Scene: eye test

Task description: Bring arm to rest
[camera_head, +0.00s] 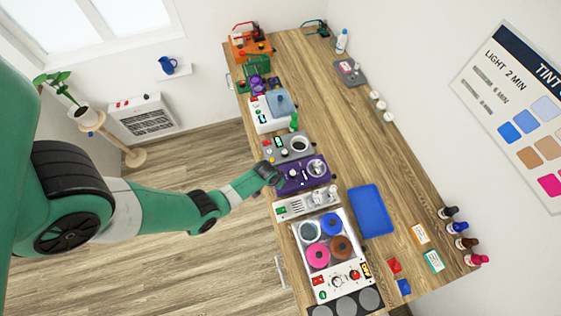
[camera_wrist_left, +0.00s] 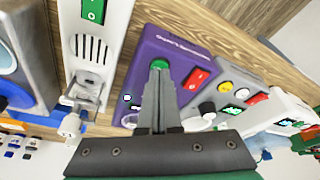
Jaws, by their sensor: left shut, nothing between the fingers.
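My green left arm comes in from the left in the head view. Its gripper (camera_head: 275,178) is at the front edge of the wooden table, by the purple device (camera_head: 303,175). In the left wrist view my left gripper (camera_wrist_left: 159,68) has its fingers together with nothing between them. The fingers appear in front of the purple device (camera_wrist_left: 175,50), which has a red switch (camera_wrist_left: 196,78). I cannot tell whether they touch it. My right gripper is in neither view.
A grey device (camera_head: 275,149) and a white device with a blue lid (camera_head: 265,124) stand further along the table. A white panel (camera_head: 290,207), a pot warmer (camera_head: 340,281) and a blue tray (camera_head: 388,210) are nearer. Open floor (camera_head: 190,255) lies left of the table.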

